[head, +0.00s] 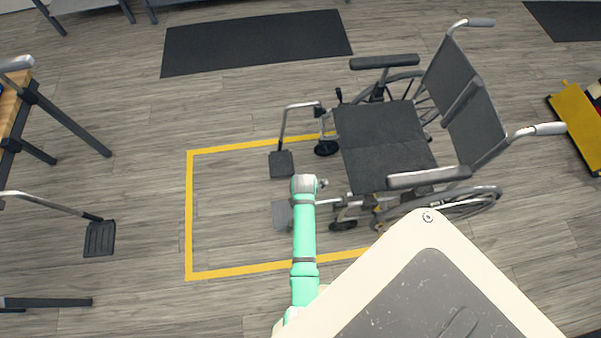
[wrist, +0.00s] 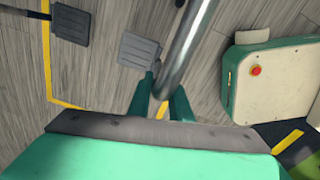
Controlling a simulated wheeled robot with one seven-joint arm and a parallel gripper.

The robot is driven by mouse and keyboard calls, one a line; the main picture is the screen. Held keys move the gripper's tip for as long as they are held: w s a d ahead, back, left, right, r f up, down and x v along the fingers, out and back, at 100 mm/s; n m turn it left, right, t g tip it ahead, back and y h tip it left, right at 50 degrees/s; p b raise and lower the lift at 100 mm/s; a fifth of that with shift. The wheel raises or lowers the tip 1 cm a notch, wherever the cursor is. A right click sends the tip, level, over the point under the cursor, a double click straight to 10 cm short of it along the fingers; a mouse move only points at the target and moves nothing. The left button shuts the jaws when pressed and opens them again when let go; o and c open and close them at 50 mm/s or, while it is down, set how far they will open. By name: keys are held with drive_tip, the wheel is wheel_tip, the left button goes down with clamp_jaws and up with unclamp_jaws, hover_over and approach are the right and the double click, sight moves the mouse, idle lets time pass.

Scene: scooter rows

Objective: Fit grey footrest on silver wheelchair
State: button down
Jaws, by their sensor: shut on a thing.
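The silver wheelchair (head: 385,135), with a black seat and back, stands right of centre in the head view. A dark footrest (head: 281,164) is on its far front side; its plate also shows in the wrist view (wrist: 70,23). The grey footrest (head: 282,215) is at the near front side, its plate (wrist: 138,50) facing up and partly behind my arm. My gripper (wrist: 161,103) is shut on the footrest's silver tube, which runs between the fingers. In the head view my arm hides the fingers. Whether the tube's end touches the wheelchair frame cannot be told.
Yellow floor tape (head: 189,215) outlines an area around the wheelchair's front. At the left are a wooden-topped bench (head: 10,105) and another dark footrest (head: 100,238) on a rod. A yellow box (head: 575,125) is at the right edge.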

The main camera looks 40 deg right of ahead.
drive_tip(key=shift+d+f, duration=0.1)
drive_tip(key=shift+f, duration=0.6)
drive_tip(key=c, duration=1.5)
unclamp_jaws()
drive_tip(key=shift+c, duration=0.2)
drive_tip(key=r, duration=1)
drive_tip(key=shift+s+r, duration=0.25)
drive_tip(key=shift+r, duration=0.15)
